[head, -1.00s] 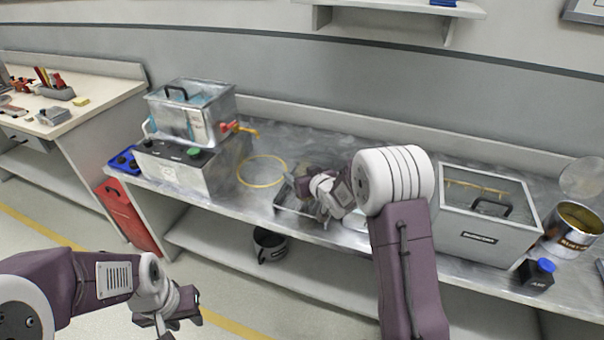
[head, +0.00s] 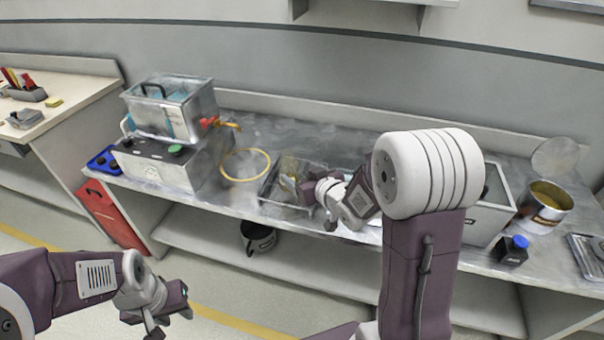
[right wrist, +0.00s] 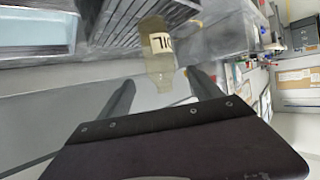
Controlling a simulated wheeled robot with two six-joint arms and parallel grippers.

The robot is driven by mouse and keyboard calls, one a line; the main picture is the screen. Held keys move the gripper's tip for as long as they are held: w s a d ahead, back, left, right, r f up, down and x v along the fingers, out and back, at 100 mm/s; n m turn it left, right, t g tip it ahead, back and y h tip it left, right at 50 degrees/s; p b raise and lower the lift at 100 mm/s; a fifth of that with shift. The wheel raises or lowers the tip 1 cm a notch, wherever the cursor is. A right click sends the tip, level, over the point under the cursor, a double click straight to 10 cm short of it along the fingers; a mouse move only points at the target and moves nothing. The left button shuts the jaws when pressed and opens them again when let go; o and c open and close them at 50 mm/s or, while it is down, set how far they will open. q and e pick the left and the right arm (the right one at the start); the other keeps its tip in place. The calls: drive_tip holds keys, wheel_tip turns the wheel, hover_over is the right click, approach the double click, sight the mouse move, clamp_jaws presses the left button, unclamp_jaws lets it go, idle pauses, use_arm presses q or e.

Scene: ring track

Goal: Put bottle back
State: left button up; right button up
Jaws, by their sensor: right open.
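A pale yellowish bottle with a lettered label (right wrist: 158,48) shows in the right wrist view, its narrow end toward my gripper. In the head view it appears as a small tan shape (head: 290,166) at the wire tray (head: 268,190) on the metal bench, partly hidden by my gripper. My right gripper (right wrist: 162,88) is open, its fingertips on either side of the bottle's narrow end; I cannot tell whether they touch it. The right gripper also shows in the head view (head: 303,196). My left gripper (head: 172,314) is open and empty, low over the floor in front of the bench.
A metal bath on a control box (head: 150,165) and a yellow ring (head: 246,165) lie left of the tray. A black mug (head: 258,238) is below.

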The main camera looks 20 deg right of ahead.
drive_tip(key=s+f+m+g+h, duration=0.1)
drive_tip(key=s+f+g, duration=0.4)
drive_tip(key=s, duration=0.6)
drive_tip(key=s+f+m+g+h, duration=0.1)
drive_tip(key=s+f+g, duration=0.4)
drive_tip(key=s, duration=0.7)
drive_tip(key=shift+s+a+f+g, duration=0.2)
drive_tip(key=shift+a+g, duration=0.2)
drive_tip(key=shift+g, duration=0.6)
drive_tip(key=shift+r, duration=0.1)
